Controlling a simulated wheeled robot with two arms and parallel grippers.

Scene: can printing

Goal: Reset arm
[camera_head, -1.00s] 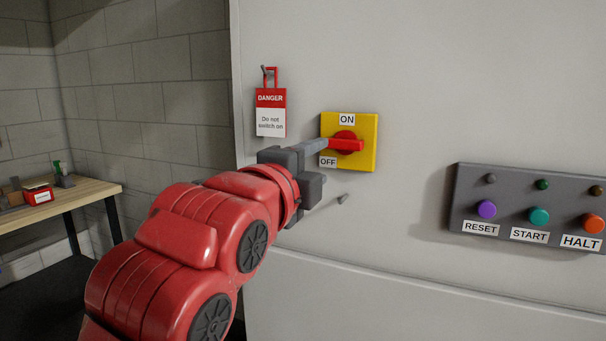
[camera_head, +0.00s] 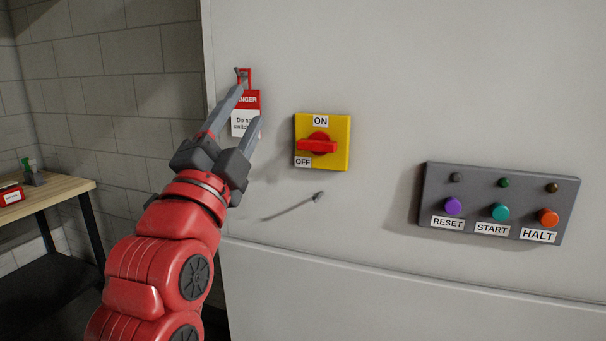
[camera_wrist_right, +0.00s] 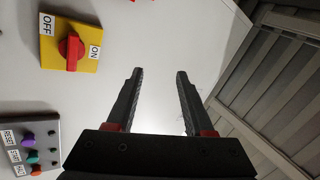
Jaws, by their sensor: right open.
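My right gripper (camera_head: 245,108) is open, with its two grey fingers spread and nothing between them. In the head view its fingers reach up in front of the red and white danger tag (camera_head: 246,126), covering part of it; I cannot tell whether they touch it. In the right wrist view the open fingers (camera_wrist_right: 156,85) also show empty. The red rotary switch handle (camera_head: 317,146) on its yellow plate is apart from the gripper, to its right. The handle lies about level, one end near the OFF label. My left gripper is not in view.
A grey button panel (camera_head: 432,195) with RESET, START and HALT buttons is on the pale cabinet wall (camera_head: 400,80) at right. A bare peg (camera_head: 319,196) sticks out below the switch. A wooden table (camera_head: 62,190) stands at far left by a block wall.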

